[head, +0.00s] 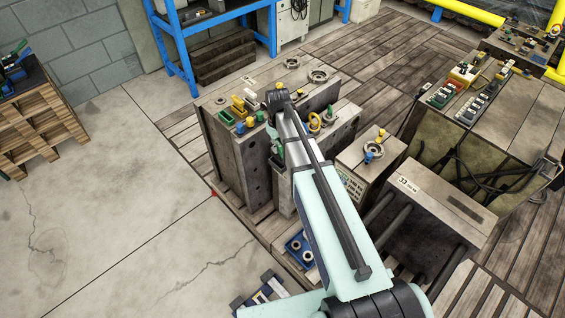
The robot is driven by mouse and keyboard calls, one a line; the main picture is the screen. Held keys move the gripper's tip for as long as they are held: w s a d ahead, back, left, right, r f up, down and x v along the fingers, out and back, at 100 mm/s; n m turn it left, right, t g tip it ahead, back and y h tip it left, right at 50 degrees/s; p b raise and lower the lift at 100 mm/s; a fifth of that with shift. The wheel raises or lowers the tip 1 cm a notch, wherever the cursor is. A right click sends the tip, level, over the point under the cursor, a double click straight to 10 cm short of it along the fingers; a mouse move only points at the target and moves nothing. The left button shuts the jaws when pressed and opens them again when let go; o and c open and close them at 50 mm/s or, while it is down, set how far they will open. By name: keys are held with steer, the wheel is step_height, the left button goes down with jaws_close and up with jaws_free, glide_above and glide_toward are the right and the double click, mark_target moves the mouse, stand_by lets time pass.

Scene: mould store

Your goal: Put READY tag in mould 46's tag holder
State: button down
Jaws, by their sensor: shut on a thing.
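My arm reaches up from the bottom right over a large grey mould block. My gripper (274,134) is mostly hidden by the arm, beside the block's right end. It appears shut on a small green piece (277,152), perhaps the READY tag; no lettering can be read. The large mould block (235,161) stands upright on wooden slats, with yellow, green and blue fittings on top. I cannot read a number 46 or make out a tag holder. A smaller block (367,150) to the right has a white label. A block marked 33 (440,205) lies nearer.
A big block with connector strips and dark hoses (490,150) stands at the right. A blue-framed bench (215,20) is at the back, and a wooden pallet stack (35,125) at the left. A blue tray (299,249) lies below the arm.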

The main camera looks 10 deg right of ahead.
mark_target(277, 155)
steer(key=shift+w+a+n, duration=0.1)
steer(key=shift+w+n, duration=0.4)
steer(key=shift+w, duration=0.3)
steer(key=shift+s+f+n, duration=0.1)
steer(key=shift+f+n, duration=0.05)
steer(key=shift+n, duration=0.45)
steer(key=shift+f+b, duration=1.65)
steer(key=shift+f, duration=0.75)
steer(key=shift+a+f, duration=0.1)
steer(key=shift+f, duration=0.8)
steer(key=shift+d+f, duration=0.1)
steer(key=shift+d, duration=0.1)
steer(key=shift+a+r+p, duration=0.15)
steer(key=shift+r+p, duration=1.1)
steer(key=shift+r, duration=1.1)
steer(key=shift+f, duration=0.15)
steer(key=shift+f+b, duration=0.65)
steer(key=shift+f, duration=0.55)
